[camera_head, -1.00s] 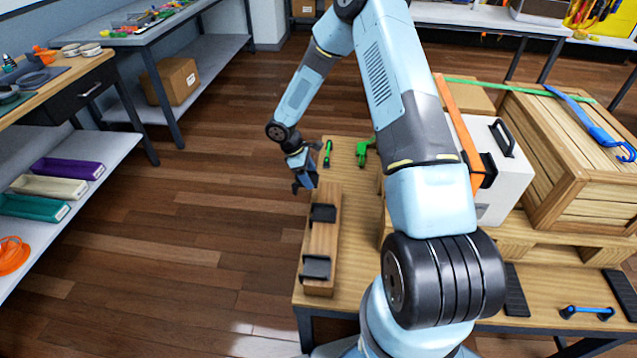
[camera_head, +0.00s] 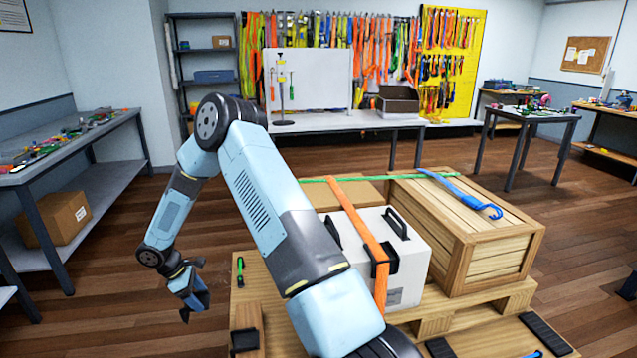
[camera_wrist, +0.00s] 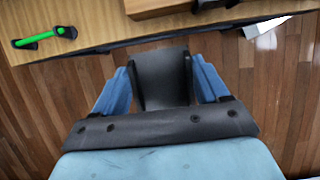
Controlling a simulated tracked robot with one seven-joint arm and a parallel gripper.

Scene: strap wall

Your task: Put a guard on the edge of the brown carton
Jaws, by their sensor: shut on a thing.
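The brown carton (camera_head: 352,191) sits on the pallet behind the white case, with a green strap (camera_head: 318,180) across its top. Its lower part is hidden by the case and orange strap. My gripper (camera_head: 190,298) hangs left of the table, well apart from the carton. In the wrist view my gripper (camera_wrist: 162,85) is shut on a dark guard (camera_wrist: 162,75), held between its blue fingers over the floor beside the table edge. Another dark guard (camera_head: 244,341) sits on a wooden block (camera_head: 248,318) at the table's left side.
The white case (camera_head: 405,262) carries an orange strap (camera_head: 362,225). A wooden crate (camera_head: 500,240) with a blue strap hook (camera_head: 470,195) stands to the right. Another carton (camera_head: 55,218) is on the left shelf. Floor is clear left of the table.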

